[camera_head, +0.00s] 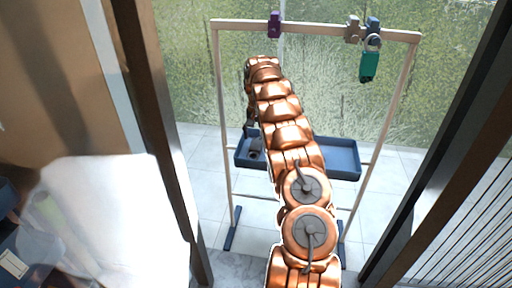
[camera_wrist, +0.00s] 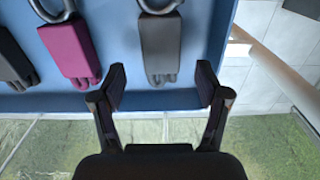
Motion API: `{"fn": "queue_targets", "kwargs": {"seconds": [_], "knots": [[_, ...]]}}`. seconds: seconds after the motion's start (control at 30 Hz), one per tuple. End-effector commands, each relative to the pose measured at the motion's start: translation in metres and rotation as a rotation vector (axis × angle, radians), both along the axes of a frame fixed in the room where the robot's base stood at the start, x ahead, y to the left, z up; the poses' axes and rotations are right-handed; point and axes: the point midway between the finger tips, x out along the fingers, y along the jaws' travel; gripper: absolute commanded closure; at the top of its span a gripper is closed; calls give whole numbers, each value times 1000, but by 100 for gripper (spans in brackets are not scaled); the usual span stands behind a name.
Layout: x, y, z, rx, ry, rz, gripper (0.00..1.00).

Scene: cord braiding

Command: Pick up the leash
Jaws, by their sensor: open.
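In the wrist view a grey looped bundle (camera_wrist: 160,42) lies in a blue tray (camera_wrist: 113,28), with its ring at the top edge of the picture. A magenta looped bundle (camera_wrist: 70,50) lies to its left, and a black one (camera_wrist: 12,62) is partly cut off at the left edge. I cannot tell which of these is the leash. My gripper (camera_wrist: 161,87) is open and empty. The lower end of the grey bundle lies between its fingertips in the picture, with no visible contact. In the head view my arm hides much of the tray (camera_head: 338,160).
A pale frame rack (camera_head: 320,27) stands around the tray. Purple (camera_head: 274,25), beige (camera_head: 352,30) and blue (camera_head: 373,30) clips sit on its top bar. A green looped bundle (camera_head: 368,65) hangs at its right. Dark posts stand on both sides.

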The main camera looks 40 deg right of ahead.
Motion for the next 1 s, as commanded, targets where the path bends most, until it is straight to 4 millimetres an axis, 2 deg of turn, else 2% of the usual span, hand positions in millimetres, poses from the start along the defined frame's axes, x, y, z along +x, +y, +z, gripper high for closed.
{"fn": "queue_targets", "kwargs": {"seconds": [0.1,0.23,0.53,1.0], "knots": [[0,1,-15,-1,-2,1,25],[1,2,-27,-2,-3,4,25],[1,2,-29,-2,-3,4,25],[1,3,-30,-2,-3,4,74]]}}
